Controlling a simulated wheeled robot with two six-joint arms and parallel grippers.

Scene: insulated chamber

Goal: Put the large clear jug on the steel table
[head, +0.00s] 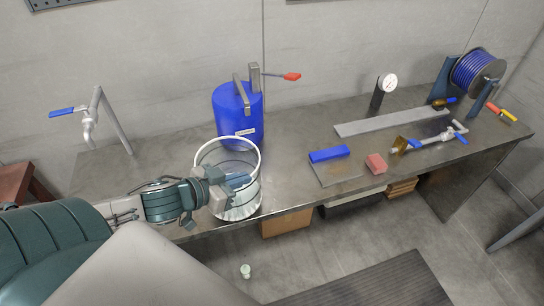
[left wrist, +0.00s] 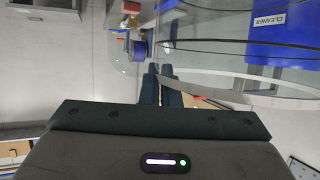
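The large clear jug (head: 240,208), a see-through round vessel with a pale rim, is upright at the front edge of the steel table (head: 285,158). I cannot tell whether its base touches the table. My left gripper (head: 232,183) is at the jug's near left side, its fingers overlapping the clear wall. In the left wrist view, the two fingers (left wrist: 161,75) are close together, and the jug's curved wall (left wrist: 235,82) spreads to their right. They appear shut on the jug's thin wall. My right gripper is not in view.
A blue cleaner can (head: 237,112) stands just behind the jug. A tap (head: 88,128) is at the left. A small cup (head: 246,271) is on the floor.

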